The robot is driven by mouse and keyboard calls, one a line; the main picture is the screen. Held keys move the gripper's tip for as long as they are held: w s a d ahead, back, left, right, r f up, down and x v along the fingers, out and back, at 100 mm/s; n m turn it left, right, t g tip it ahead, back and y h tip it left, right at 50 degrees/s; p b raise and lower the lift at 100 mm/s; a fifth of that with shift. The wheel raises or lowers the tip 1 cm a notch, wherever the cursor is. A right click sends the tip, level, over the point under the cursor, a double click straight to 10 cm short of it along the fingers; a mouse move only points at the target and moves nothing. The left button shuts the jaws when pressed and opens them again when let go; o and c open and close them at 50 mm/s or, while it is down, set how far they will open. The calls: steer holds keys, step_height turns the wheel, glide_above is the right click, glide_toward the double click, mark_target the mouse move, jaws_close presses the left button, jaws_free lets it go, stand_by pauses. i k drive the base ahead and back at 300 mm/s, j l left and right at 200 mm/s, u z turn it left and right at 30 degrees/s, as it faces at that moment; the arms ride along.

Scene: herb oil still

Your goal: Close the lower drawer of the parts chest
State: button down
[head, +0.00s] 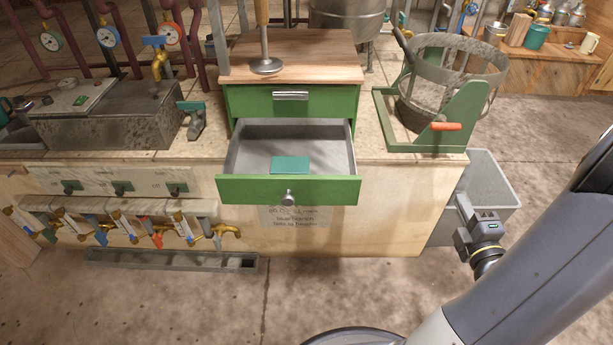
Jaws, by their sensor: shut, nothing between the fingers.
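The parts chest (342,107) is green with a wooden top and stands on the bench. Its lower drawer (240,190) is pulled well out past the bench's front edge. It has a green front, a grey inside and a round metal knob (289,197). A flat teal block (290,165) lies in it. The upper drawer (255,104), with a metal bar handle (290,95), is closed. My gripper (464,214) is at the right, apart from the drawer, beyond the bench's right end and in front of a grey bin. It is shut and empty; its fingers show small.
A green stand with a metal ring and orange handle (445,126) is right of the chest. A grey bin (490,172) stands beside the bench. Brass taps (160,238) and a trough (170,262) line the front left. A wooden-handled tool (265,50) stands on the chest. Floor ahead is clear.

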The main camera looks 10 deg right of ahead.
mark_target(244, 178)
steer(key=k+j+z, duration=0.1)
steer(key=j+z, duration=0.2)
steer(key=u, duration=0.4)
steer(key=j+u, duration=0.15)
steer(key=u, duration=0.3)
steer(key=k+j+u, duration=0.1)
steer(key=u, duration=0.3)
steer(key=j+u, duration=0.1)
steer(key=u, duration=0.35)
